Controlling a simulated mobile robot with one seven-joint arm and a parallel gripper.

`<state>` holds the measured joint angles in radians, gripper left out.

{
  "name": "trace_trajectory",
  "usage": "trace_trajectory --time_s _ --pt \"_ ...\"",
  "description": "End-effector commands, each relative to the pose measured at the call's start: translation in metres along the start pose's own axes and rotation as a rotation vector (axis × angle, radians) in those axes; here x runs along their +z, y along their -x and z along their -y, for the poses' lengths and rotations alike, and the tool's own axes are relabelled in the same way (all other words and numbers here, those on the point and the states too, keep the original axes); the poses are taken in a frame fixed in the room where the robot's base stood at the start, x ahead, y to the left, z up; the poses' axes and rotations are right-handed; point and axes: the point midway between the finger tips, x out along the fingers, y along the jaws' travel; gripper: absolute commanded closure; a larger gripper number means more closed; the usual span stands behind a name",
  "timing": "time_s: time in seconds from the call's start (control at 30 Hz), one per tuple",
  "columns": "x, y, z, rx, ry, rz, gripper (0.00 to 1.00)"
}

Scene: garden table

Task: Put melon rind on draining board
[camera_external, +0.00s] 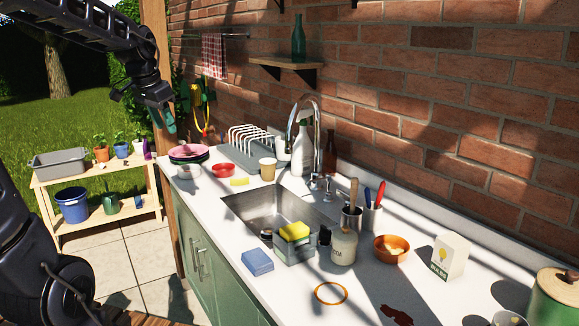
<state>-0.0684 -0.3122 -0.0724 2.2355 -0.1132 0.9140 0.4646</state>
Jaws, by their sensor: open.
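I cannot pick out the melon rind with certainty. A small dark red piece (397,314) lies flat on the counter at the front edge of the picture, too unclear to name. The grey draining board (232,153) lies beyond the sink against the brick wall, with a white wire rack (250,138) standing on it. My gripper (166,112) is open, high at the upper left, in the air left of the counter and well away from the board. A teal part shows at its tip; I cannot tell whether it is a finger.
The sink (262,205) with its tall tap (318,130) sits mid-counter. A caddy with a yellow sponge (295,231), a utensil pot (352,218), an orange bowl (391,249) and a carton (449,256) stand nearer. Stacked pink and green dishes (188,151) stand left of the board.

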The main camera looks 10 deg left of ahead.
Motion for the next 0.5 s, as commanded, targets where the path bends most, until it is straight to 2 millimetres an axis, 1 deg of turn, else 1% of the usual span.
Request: trace_trajectory --time_s 0.03,0.2,0.33,0.5 --pt "0.015 0.008 -0.005 -0.011 0.026 -0.007 0.59" --pt "0.063 0.023 -0.021 -0.041 0.134 -0.025 0.59" --pt "0.100 0.030 -0.031 -0.059 0.218 -0.042 0.59" --pt "0.143 0.032 -0.043 -0.076 0.317 -0.062 0.59"
